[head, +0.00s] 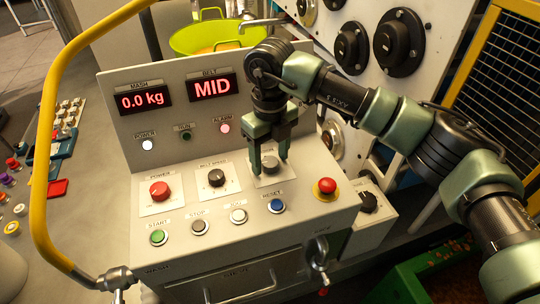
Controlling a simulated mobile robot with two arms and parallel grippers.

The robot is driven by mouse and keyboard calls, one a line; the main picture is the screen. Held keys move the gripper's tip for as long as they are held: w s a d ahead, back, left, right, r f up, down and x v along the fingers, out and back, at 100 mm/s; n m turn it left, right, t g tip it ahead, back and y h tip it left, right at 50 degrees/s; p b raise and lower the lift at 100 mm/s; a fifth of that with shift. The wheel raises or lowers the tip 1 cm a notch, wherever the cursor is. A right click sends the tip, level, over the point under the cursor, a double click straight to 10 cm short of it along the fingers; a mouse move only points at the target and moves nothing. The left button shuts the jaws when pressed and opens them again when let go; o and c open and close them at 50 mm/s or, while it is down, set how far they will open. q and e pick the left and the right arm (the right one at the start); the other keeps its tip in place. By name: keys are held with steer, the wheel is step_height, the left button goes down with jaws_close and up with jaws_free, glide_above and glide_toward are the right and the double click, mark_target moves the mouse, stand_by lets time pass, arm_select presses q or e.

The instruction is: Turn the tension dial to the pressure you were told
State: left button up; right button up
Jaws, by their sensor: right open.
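A grey dial (270,164) sits on a white plate at the right of the sloped console's upper row. Its label is hidden behind my gripper, so I cannot read whether it says tension. My right gripper (269,169) points down over this dial, open, with one finger on each side of it. I cannot tell if the fingers touch it. A black belt speed knob (216,177) and a red power knob (159,190) are to its left. The belt display (212,88) reads MID and the mash display (143,97) reads 0.0 kg. My left gripper is not in view.
A red emergency button (326,187) stands close right of the dial. Start, stop and blue reset (276,205) buttons line the front. A yellow rail (44,170) curves along the left. The alarm lamp (225,128) glows pink. A green bowl (208,35) is behind the console.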

mark_target(270, 161)
step_height(270, 161, up, 8)
steer(key=shift+f+b, duration=0.15)
steer(key=shift+b, duration=0.95)
